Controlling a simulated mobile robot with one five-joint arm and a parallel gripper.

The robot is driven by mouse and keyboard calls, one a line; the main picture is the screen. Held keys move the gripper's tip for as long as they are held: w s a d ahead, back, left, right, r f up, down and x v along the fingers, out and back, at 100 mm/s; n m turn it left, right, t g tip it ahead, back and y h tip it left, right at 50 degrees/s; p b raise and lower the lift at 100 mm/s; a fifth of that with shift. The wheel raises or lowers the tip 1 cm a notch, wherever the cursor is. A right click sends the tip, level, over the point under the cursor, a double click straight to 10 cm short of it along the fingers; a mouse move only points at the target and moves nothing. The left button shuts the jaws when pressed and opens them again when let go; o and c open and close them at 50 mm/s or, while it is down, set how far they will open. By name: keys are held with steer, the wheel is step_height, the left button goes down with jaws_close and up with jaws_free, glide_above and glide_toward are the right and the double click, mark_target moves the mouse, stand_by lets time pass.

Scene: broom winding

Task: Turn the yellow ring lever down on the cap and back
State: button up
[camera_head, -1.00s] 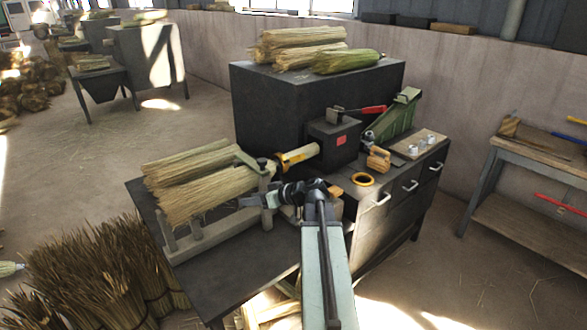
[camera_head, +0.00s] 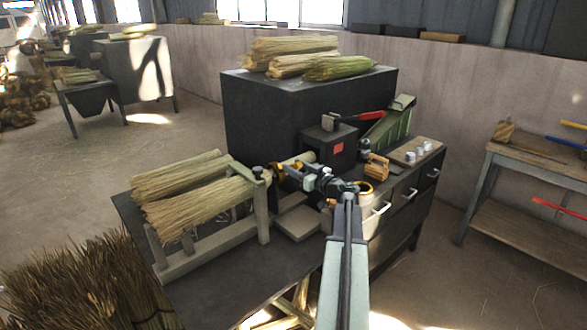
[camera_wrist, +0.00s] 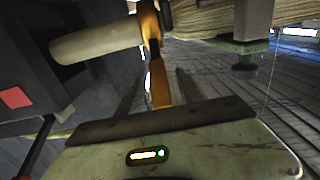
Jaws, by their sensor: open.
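The yellow ring lever (camera_wrist: 161,88) shows in the wrist view as an orange ring part with a tongue pointing toward me. The ring sits at the end of a pale cylinder (camera_wrist: 95,42), and I cannot tell where the cap begins. My gripper (camera_wrist: 158,82) is open, with a dark finger on each side of the tongue; contact cannot be told. In the head view my gripper (camera_head: 284,172) is at the spindle between the broom bundle (camera_head: 205,198) and the dark machine block (camera_head: 330,148), hiding most of the lever.
A green-padded clamp (camera_wrist: 240,50) stands close on the right in the wrist view. The bundle rests on a grey cradle (camera_head: 222,240).

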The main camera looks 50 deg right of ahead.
steer(key=shift+w, duration=0.3)
jaws_close()
stand_by(1.2)
